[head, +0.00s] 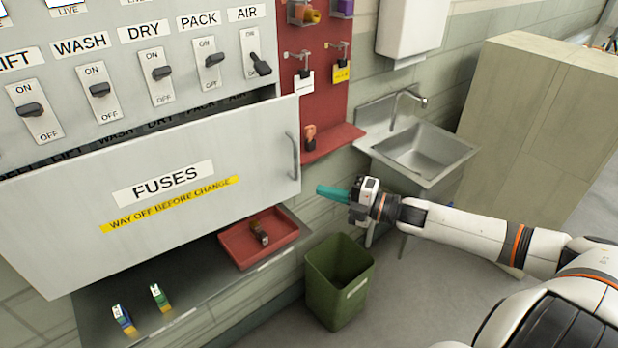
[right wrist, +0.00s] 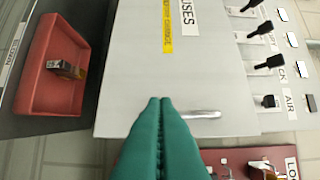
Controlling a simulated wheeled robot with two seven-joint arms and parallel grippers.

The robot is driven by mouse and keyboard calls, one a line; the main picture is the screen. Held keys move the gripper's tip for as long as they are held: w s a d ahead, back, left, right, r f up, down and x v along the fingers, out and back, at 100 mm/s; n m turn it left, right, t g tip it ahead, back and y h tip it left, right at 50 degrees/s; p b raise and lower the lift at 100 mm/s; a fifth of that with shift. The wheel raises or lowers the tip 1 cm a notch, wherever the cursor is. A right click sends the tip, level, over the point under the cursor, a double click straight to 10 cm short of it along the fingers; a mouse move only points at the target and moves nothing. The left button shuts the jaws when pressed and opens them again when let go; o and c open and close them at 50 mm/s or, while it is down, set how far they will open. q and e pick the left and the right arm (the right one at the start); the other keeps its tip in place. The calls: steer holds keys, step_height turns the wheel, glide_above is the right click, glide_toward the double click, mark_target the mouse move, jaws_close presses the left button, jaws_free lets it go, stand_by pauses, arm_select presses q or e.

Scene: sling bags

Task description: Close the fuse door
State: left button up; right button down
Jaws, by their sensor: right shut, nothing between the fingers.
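The fuse door (head: 70,215) is a wide pale panel labelled FUSES with a yellow strip below. It stands open, swung outward, with a dark gap behind its upper edge where a row of labels shows. Its metal handle (head: 293,155) is upright near the right edge. My right gripper (head: 322,191) has teal fingers, shut and empty, to the right of the door and a little below the handle. In the right wrist view the closed fingers (right wrist: 160,103) point at the door (right wrist: 140,60) beside the handle (right wrist: 200,114); contact cannot be told. My left gripper is out of view.
Labelled switches (head: 100,88) line the panel above. A shelf (head: 195,305) below holds a red tray (head: 285,240) with a fuse-like part and two small colored pieces. A green bin (head: 325,300) stands below right. A sink (head: 425,150) and a cabinet (head: 535,120) are further right.

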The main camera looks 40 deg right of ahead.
arm_select(q)
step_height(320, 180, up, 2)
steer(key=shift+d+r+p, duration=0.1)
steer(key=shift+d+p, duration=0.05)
steer(key=shift+p, duration=0.85)
arm_select(e)
steer(key=w, duration=0.6)
steer(key=shift+w+a, duration=0.4)
steer(key=shift+a, duration=0.05)
